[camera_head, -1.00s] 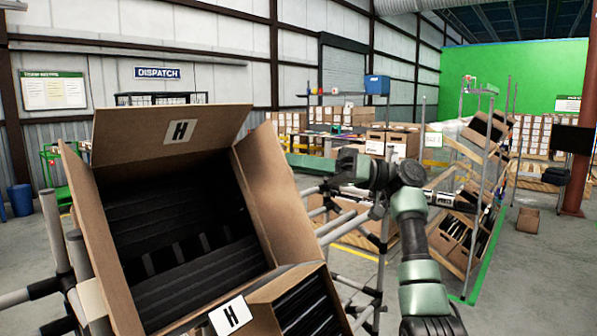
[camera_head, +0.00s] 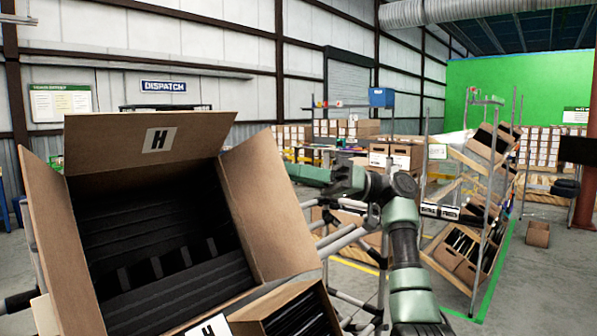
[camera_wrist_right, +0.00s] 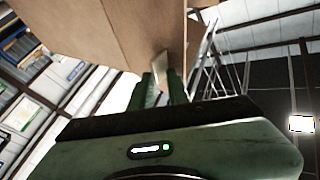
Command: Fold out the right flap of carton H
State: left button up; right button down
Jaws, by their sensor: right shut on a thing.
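Carton H (camera_head: 150,297) is an open brown cardboard box, tilted, with dark ribbed contents inside. Its back flap (camera_head: 110,140) stands up and bears an "H" label (camera_head: 160,139). Its right flap (camera_head: 266,205) leans outward to the right. It also shows in the right wrist view (camera_wrist_right: 135,35). My right gripper (camera_head: 296,168) is at the flap's outer edge, to the right of the carton. In the right wrist view, my right gripper (camera_wrist_right: 161,82) is shut on the flap's edge. My left gripper is not in view.
A second box (camera_head: 292,308) with dark contents stands at the front, against carton H's lower right. A pipe-frame rack (camera_head: 345,240) is behind my right arm. Tilted shelves with cartons (camera_head: 465,245) stand farther right. Grey floor (camera_head: 540,290) is free at the far right.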

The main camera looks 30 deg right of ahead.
jog(key=shift+w+a+f, duration=0.25)
jog(key=shift+w+f, duration=0.15)
jog(key=shift+f, duration=0.2)
jog(key=c, duration=1.6)
grip_release()
jog(key=shift+c, duration=0.2)
jog(key=shift+o, duration=0.2)
jog(key=shift+w+a+f, duration=0.1)
jog(key=shift+w+a, duration=0.1)
jog(key=shift+w, duration=0.1)
jog(key=shift+s, duration=0.15)
jog(key=shift+d, duration=0.1)
jog(key=shift+d+f, duration=0.1)
jog(key=shift+d, duration=0.1)
jog(key=r+v, duration=0.1)
jog(key=v, duration=0.6)
jog(key=shift+s+d+b, duration=0.3)
